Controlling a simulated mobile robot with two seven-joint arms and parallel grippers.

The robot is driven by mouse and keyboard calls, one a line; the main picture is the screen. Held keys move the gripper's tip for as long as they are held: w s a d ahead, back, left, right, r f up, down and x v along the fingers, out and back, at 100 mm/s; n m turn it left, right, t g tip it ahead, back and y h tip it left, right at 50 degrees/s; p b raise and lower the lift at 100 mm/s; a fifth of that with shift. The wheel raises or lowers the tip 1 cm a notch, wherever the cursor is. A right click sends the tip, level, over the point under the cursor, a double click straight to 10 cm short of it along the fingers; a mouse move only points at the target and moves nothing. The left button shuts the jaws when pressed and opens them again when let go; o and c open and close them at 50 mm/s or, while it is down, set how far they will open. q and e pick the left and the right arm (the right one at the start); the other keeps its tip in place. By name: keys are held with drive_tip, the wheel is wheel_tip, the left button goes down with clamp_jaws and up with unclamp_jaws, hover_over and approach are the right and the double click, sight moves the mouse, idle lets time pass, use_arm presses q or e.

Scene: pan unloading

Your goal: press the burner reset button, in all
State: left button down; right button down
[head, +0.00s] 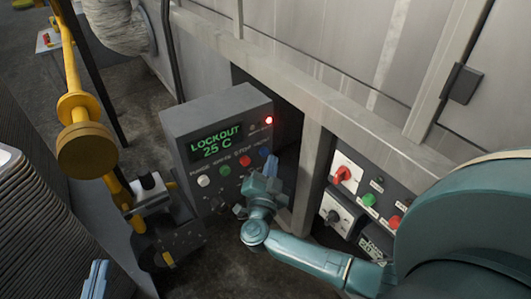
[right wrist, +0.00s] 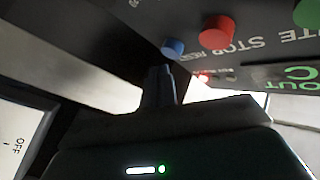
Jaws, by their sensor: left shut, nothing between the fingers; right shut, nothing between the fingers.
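The grey control box (head: 187,130) has a display (head: 215,143) reading LOCKOUT 25 C in green and a lit red lamp (head: 269,120). A row of white, green, red and blue buttons is on its front. The blue button (head: 264,152) is at the row's right end; in the right wrist view the blue button (right wrist: 173,47) is beside the RESET label. My right gripper (head: 273,162) is shut and empty; its fingertips (right wrist: 160,72) are just short of the blue button, with a small gap seeming to show. My left gripper (head: 97,272) is shut and empty at the lower left.
A yellow pipe with a round fitting (head: 86,150) runs down left of the box. A second panel (head: 362,195) with a red rotary switch (head: 343,174) and buttons is at the right, behind a metal post (head: 306,180). Grey machine walls stand behind.

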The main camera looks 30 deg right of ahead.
drive_tip(key=shift+w, duration=0.15)
drive_tip(key=shift+w, duration=0.3)
drive_tip(key=shift+w, duration=0.5)
idle(0.8)
idle(0.3)
drive_tip(key=shift+s+p, duration=0.85)
drive_tip(key=shift+s, duration=0.1)
